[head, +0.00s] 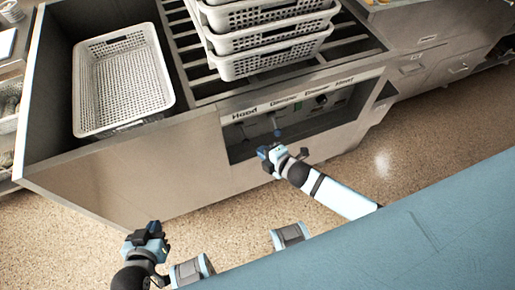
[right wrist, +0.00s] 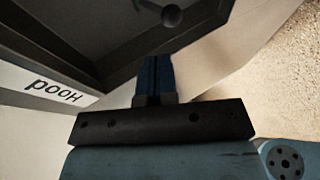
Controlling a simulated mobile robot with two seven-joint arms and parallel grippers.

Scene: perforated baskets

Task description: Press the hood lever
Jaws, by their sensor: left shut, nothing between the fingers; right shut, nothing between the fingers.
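The Hood label (head: 244,113) is at the left end of a recessed control panel in the counter front; in the right wrist view it shows upside down (right wrist: 54,88). A dark lever with a round knob (right wrist: 171,16) is in the recess at the top of the right wrist view. My right gripper (head: 277,133) is at the recess opening, with its shut blue fingers (right wrist: 156,62) pointing at the knob and a small gap seeming to lie between. In the head view the lever is too small to make out clearly. My left gripper (head: 154,228) is shut and empty, low at the left.
White perforated baskets (head: 262,62) are stacked on the slatted counter top above the panel. A single white basket (head: 122,85) sits in the well to the left. More labelled controls (head: 321,99) line the recess to the right. The speckled floor before the counter is clear.

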